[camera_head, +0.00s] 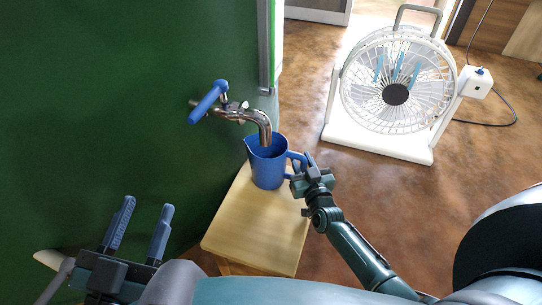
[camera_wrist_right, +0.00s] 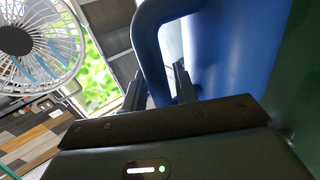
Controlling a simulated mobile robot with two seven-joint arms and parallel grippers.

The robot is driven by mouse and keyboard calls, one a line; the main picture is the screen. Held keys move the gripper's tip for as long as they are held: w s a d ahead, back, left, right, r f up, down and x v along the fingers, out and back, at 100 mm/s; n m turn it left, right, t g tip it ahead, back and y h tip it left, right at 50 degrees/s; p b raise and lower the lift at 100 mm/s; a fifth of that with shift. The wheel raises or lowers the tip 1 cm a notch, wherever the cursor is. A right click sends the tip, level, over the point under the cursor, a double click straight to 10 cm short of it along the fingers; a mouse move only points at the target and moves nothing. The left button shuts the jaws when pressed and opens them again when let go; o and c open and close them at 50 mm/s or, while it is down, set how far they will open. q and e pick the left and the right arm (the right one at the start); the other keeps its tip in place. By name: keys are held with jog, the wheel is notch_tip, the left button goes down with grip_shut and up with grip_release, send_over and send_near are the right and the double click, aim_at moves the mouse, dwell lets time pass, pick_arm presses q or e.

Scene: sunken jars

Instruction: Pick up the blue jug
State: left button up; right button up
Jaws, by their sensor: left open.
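The blue jug (camera_head: 268,168) stands upright on a small wooden stool (camera_head: 250,232), under the spout of a metal tap (camera_head: 262,122). Its handle points right, toward my right gripper (camera_head: 306,170). In the right wrist view the jug (camera_wrist_right: 238,45) fills the upper right. Its handle (camera_wrist_right: 148,45) comes down between the two fingers of my right gripper (camera_wrist_right: 160,90). I cannot tell whether the fingers press on the handle. My left gripper (camera_head: 147,204) is open and empty at the lower left, well away from the jug.
The tap has a blue lever (camera_head: 208,102) and comes out of a green wall (camera_head: 120,90) close behind the jug. A white fan (camera_head: 396,92) stands on the floor at the upper right, with a cable beside it. The brown floor (camera_head: 400,200) right of the stool is mostly clear.

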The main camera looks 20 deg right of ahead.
jog(key=shift+w, duration=0.3)
jog(key=shift+s, duration=0.1)
grip_shut()
pick_arm(q)
jog(key=shift+w+r, duration=0.1)
jog(key=shift+r, duration=0.15)
pick_arm(e)
jog(key=shift+r, duration=0.15)
